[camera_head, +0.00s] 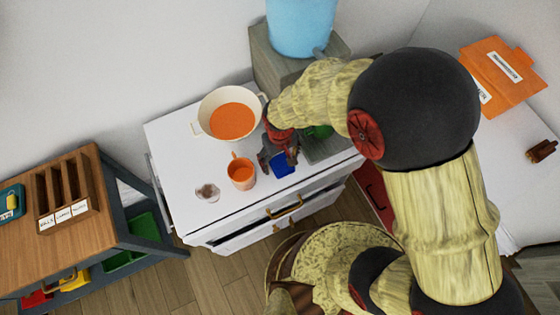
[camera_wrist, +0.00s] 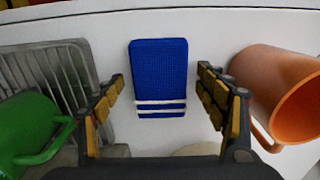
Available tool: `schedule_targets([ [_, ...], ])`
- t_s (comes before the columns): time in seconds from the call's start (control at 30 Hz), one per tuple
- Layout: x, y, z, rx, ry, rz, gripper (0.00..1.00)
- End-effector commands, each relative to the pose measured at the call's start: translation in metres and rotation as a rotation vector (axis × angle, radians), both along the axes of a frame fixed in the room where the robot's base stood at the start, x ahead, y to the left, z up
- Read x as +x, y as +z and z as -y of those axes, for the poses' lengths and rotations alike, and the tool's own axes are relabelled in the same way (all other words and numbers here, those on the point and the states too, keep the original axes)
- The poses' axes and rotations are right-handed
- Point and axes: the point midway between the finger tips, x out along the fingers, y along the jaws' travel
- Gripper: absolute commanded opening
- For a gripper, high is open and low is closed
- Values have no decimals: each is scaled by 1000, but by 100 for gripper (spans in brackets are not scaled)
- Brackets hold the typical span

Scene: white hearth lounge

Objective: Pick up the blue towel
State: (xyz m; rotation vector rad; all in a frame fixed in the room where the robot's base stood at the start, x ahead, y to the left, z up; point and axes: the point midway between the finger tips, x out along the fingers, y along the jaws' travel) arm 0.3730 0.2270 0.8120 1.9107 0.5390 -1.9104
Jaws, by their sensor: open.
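The blue towel (camera_wrist: 159,72) lies flat on the white cabinet top, a blue rectangle with white stripes near one end. In the wrist view it lies ahead of and between the two fingers of my gripper (camera_wrist: 163,98), which is open and empty. In the head view the towel (camera_head: 285,166) shows partly beside my gripper (camera_head: 277,163), which hangs over the cabinet top and hides some of it. I cannot tell the exact height of the fingertips above the top.
An orange mug (camera_wrist: 279,86) stands close right of my gripper in the wrist view. A green mug (camera_wrist: 30,132) on a grey rack (camera_wrist: 78,72) is at left. The white cabinet top (camera_head: 185,140) also holds a pot (camera_head: 204,108) and a small glass (camera_head: 207,191).

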Motion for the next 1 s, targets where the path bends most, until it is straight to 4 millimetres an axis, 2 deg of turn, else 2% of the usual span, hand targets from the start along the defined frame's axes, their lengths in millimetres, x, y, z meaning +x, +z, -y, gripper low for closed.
schedule_targets([
  [0.13,0,1,0,0,0,0,72],
  [0.9,0,1,0,0,0,0,28],
  [1.0,0,1,0,0,0,0,26],
])
